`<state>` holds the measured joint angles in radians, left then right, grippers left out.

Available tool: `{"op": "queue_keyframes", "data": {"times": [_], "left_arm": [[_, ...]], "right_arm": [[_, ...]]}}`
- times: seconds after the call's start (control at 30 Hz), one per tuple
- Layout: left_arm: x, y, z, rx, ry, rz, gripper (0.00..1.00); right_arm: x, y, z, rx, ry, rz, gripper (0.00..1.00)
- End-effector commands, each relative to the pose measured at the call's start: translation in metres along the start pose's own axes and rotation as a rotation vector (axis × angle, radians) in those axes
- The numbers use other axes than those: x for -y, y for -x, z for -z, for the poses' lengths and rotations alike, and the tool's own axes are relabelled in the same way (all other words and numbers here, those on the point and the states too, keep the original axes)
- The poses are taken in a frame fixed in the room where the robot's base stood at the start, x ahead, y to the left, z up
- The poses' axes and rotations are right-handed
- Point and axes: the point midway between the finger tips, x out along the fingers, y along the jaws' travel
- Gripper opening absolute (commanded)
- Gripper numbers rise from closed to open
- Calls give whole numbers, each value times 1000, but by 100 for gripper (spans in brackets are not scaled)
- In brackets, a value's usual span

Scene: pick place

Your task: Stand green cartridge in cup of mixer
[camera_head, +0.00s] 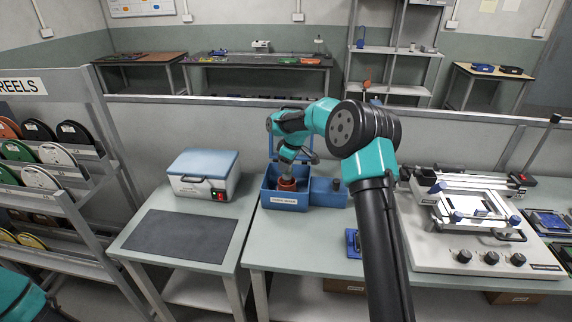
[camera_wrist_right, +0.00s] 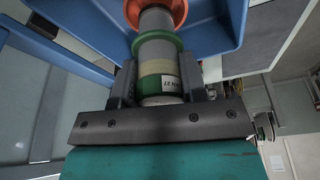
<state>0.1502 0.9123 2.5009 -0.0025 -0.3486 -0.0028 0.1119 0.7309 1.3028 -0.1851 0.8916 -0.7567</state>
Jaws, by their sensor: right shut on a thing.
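The mixer (camera_head: 322,192) is a blue box-like unit with a label on its front, on the middle table. Its reddish-orange cup (camera_head: 287,184) stands in the left part; the cup's rim shows at the top of the right wrist view (camera_wrist_right: 176,24). The green cartridge (camera_wrist_right: 156,48) is a grey cylinder with a green collar and a pale label. My right gripper (camera_wrist_right: 158,84) is shut on it. The cartridge's far end is inside the outline of the cup's rim; how deep I cannot tell. In the head view my gripper (camera_head: 288,163) is right above the cup and largely hides the cartridge.
A blue-lidded white box (camera_head: 203,176) and a dark mat (camera_head: 180,237) are on the left table. A white machine with knobs (camera_head: 480,245) stands at right. A reel rack (camera_head: 45,170) stands far left. Bare tabletop lies in front of the mixer.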

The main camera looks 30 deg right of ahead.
Motion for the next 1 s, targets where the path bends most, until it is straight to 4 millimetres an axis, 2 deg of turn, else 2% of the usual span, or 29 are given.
{"op": "queue_keyframes", "data": {"times": [1.0], "left_arm": [[0, 0, 0, 0, 0, 0, 43]], "right_arm": [[0, -6, -2, -1, 0, -1, 7]]}}
